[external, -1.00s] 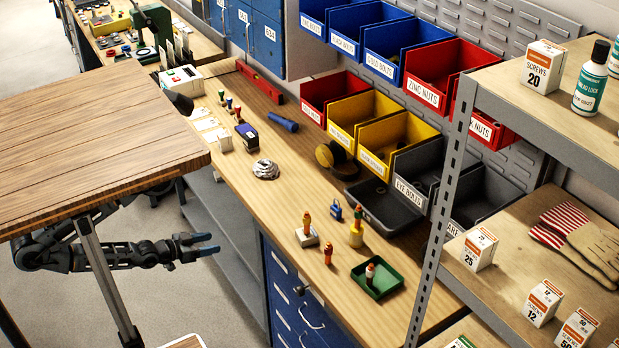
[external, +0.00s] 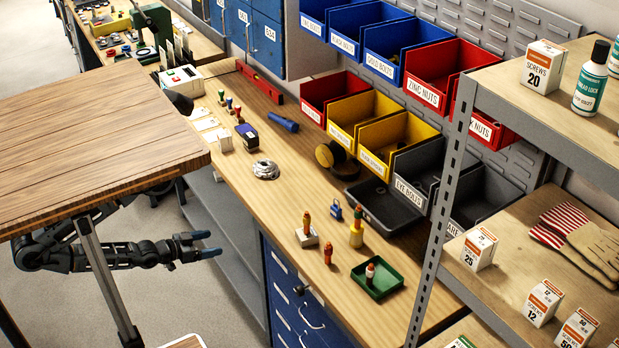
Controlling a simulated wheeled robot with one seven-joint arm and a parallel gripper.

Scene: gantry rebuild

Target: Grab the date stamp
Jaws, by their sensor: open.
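A dark blue, block-shaped stamp (external: 247,135) stands on the wooden workbench (external: 290,178), beside some white cards; it may be the date stamp, but no marking is readable. Several small stamps with coloured knobs (external: 229,103) stand just behind it. My gripper (external: 212,243) is open and empty, with blue fingertips pointing right. It is in front of the bench, left of the blue drawers, well apart from the stamps. Part of my arm is hidden under the wooden tabletop at left.
The raised wooden tabletop (external: 95,140) overhangs my arm. Blue drawers (external: 295,300) are under the bench. A coil (external: 265,169), a blue flashlight (external: 283,122), a green tray (external: 377,278) and orange-topped items (external: 328,253) stand on it. A metal shelf post (external: 440,190) rises at right.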

